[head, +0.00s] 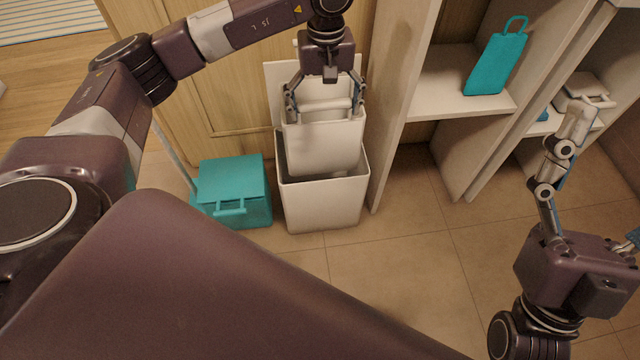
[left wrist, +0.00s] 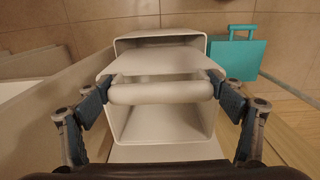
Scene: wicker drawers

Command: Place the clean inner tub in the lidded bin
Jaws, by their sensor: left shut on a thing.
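The white inner tub (head: 325,145) hangs upright from my left gripper (head: 325,102). The gripper's fingers are shut on the tub's white bar handle, which also shows in the left wrist view (left wrist: 160,92), with my left gripper (left wrist: 160,100) at both ends. The white lidded bin (head: 322,207) stands on the floor below, its lid (head: 276,88) raised at the back. The tub's lower end overlaps the bin's mouth; how deep it sits is unclear. My right gripper (head: 592,175) is away at the right, apart from everything, its second finger cut off by the frame.
A teal lidded box (head: 232,188) stands on the floor close left of the bin. A shelf panel (head: 403,90) rises close to its right. A teal bag-like item (head: 496,62) stands on a shelf. The tiled floor in front is clear.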

